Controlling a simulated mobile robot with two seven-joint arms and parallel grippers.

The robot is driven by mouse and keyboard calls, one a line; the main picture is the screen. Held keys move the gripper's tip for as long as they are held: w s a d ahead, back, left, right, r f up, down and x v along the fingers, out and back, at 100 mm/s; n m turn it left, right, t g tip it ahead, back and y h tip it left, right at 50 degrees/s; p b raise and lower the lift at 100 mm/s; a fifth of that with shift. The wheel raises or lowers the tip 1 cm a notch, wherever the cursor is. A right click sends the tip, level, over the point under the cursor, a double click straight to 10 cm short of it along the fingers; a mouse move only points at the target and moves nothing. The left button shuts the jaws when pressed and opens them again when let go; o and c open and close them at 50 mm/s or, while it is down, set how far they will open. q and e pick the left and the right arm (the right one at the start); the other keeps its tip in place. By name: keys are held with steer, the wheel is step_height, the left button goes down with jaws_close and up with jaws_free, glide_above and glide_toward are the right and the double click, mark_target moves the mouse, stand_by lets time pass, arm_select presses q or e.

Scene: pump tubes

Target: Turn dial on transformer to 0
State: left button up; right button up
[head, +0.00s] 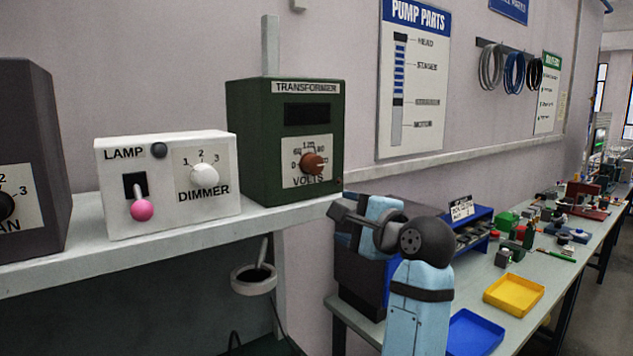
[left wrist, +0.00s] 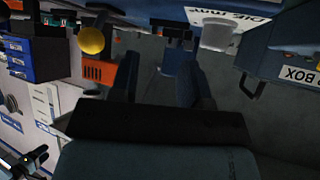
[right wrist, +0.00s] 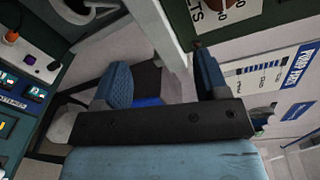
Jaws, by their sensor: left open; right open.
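The transformer (head: 262,140) is a dark green box on the right end of the shelf in the head view. Its orange-brown dial (head: 313,163) sits on a white VOLTS plate; I cannot tell which number it points to. In the right wrist view the transformer's lower front shows at the top edge (right wrist: 190,22), with part of the dial plate (right wrist: 215,10). My right gripper (right wrist: 160,62) is open and empty, below the transformer and apart from the dial. My left gripper (left wrist: 158,68) is open and empty, away from the transformer and outside the head view.
A white lamp box (head: 165,185) with a pink-tipped switch and dimmer knob stands left of the transformer. A dark fan box (head: 30,150) is farther left. The shelf (head: 180,250) edge and a white ring holder (head: 254,279) lie below. A workbench (head: 480,310) with trays is right.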

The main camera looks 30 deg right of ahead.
mark_target(316, 165)
steer(key=s+r+m+y, duration=0.1)
steer(key=s+r+m, duration=0.2)
steer(key=r, duration=0.5)
steer(key=shift+t, duration=0.4)
steer(key=w+p, duration=0.1)
steer(key=w, duration=0.3)
steer(key=w+p, duration=0.1)
steer(key=w, duration=0.3)
steer(key=w+a+p, duration=0.1)
steer(key=w, duration=0.3)
steer(key=shift+w+f, duration=0.1)
steer(key=shift+w, duration=0.1)
steer(key=shift+w+a, duration=0.1)
steer(key=shift+w, duration=0.3)
steer(key=shift+f, duration=0.1)
steer(key=c, duration=0.9)
arm_select(q)
steer(key=r, duration=0.2)
steer(key=shift+s+a+r+n, duration=0.1)
steer(key=shift+a+r+n, duration=0.15)
steer(key=shift+r+n, duration=0.05)
